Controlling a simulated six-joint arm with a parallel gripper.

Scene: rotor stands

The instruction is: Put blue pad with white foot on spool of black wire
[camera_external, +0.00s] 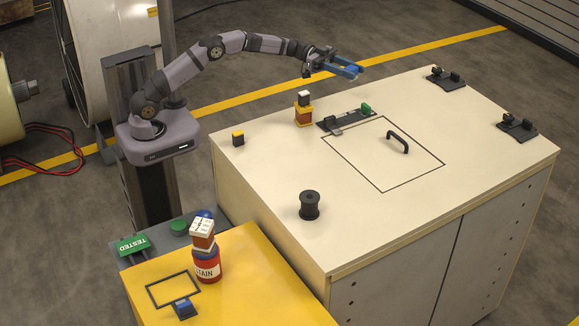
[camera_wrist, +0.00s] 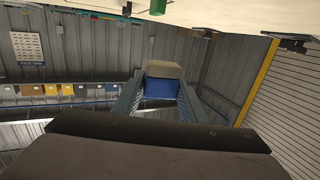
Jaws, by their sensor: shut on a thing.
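My gripper (camera_external: 345,68) is raised beyond the far edge of the cream-topped cabinet, to the right of my base. In the wrist view, my gripper (camera_wrist: 160,98) is shut on the blue pad with white foot (camera_wrist: 161,88). The pad's blue part sits between the fingers, and its pale foot (camera_wrist: 164,69) faces the cabinet top, which shows along the upper edge of that view. The pad is hard to tell from the bluish fingers in the external view. The spool of black wire (camera_external: 310,206) stands upright near the cabinet's front left, well away from my gripper, with nothing on it.
A yellow, red and white stack (camera_external: 303,110) stands near the far edge, beside a dark tray with a green block (camera_external: 365,109). A black handle (camera_external: 397,142) rises mid-top. A red can (camera_external: 206,267) bears blocks on the yellow table. Room around the spool is clear.

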